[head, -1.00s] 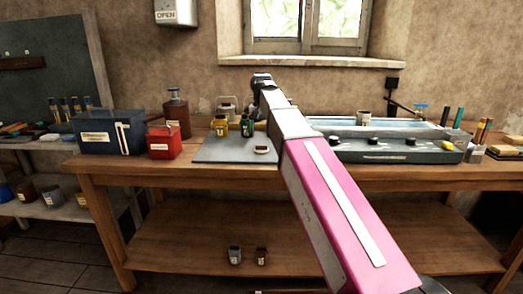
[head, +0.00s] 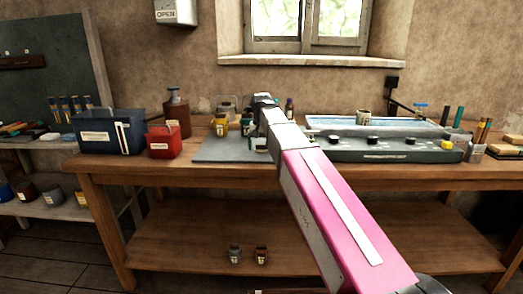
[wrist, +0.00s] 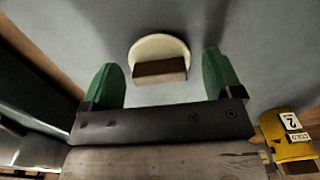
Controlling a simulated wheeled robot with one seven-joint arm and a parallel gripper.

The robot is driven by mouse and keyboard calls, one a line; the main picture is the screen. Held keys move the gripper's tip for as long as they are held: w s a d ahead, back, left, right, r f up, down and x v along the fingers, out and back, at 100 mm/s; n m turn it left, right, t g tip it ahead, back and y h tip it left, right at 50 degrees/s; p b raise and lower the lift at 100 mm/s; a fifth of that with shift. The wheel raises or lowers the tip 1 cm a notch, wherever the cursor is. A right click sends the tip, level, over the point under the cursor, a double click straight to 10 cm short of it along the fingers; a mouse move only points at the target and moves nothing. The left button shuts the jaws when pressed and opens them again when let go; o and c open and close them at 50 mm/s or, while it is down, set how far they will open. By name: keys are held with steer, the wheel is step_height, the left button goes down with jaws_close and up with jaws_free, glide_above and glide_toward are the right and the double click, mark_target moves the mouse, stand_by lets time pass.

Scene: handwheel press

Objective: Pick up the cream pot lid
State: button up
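The cream pot lid (wrist: 158,50) lies on the grey mat (wrist: 250,40) in the wrist view. It is a round cream disc with a brown block handle (wrist: 159,71). My gripper (wrist: 161,62) is open, with its green fingers apart on the left and right of the lid's handle. No contact between fingers and lid shows. In the head view my arm (head: 335,205) reaches over the bench and its end is low over the mat (head: 222,152), where the lid is mostly hidden.
A yellow labelled pot (wrist: 286,140) stands close by my gripper's right side. A red box (head: 162,142) and a dark blue box (head: 108,133) stand left of the mat. A grey tank with knobs (head: 385,150) stands to the right. The front left of the mat is clear.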

steer(key=c, duration=0.7)
steer(key=shift+o, duration=0.2)
steer(key=shift+r, duration=0.15)
